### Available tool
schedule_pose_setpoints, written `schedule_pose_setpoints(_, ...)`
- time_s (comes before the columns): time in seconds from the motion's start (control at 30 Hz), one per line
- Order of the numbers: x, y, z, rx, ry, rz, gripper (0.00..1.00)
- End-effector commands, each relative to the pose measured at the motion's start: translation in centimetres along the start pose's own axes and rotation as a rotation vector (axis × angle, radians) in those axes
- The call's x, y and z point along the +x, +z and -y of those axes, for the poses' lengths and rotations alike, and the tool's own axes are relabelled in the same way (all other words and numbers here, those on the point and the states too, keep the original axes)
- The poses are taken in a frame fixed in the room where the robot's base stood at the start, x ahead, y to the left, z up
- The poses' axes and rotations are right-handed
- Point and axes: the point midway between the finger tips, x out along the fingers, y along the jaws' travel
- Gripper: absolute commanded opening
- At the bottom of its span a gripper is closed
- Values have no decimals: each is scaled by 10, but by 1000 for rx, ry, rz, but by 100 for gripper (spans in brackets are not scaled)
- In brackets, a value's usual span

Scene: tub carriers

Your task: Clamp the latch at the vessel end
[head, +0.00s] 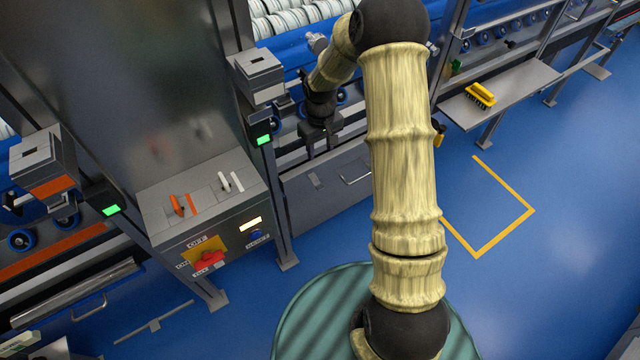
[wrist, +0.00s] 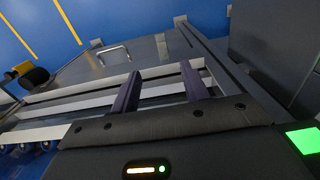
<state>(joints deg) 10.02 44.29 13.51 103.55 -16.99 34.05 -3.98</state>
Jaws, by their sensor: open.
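My gripper (head: 320,148) is open, with its fingers apart and nothing between them. In the head view it hangs beside the blue conveyor, right of the post with a green light. In the wrist view its two dark fingers (wrist: 159,88) reach over pale rails above a grey panel. An orange lever (head: 177,205) and a white lever (head: 231,181) stand on top of the grey control box, left of and nearer than my gripper. I cannot tell which part is the vessel-end latch. My arm hides part of the conveyor.
The control box front carries a red button (head: 208,260). A grey panel with a handle (head: 355,173) lies below the gripper. A yellow brush (head: 481,95) sits on a shelf at right. A post light (head: 264,140) glows green. Blue floor is clear at right.

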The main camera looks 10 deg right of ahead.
Motion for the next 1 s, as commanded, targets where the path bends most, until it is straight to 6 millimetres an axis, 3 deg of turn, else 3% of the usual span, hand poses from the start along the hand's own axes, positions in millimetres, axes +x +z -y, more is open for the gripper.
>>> schedule_pose_setpoints(0.37, 3, -2, 0, -3, -1, 2, 45)
schedule_pose_setpoints(0.53, 13, -1, 0, -2, -1, 4, 45)
schedule_pose_setpoints(1.0, 91, 0, 0, -4, -2, 5, 45)
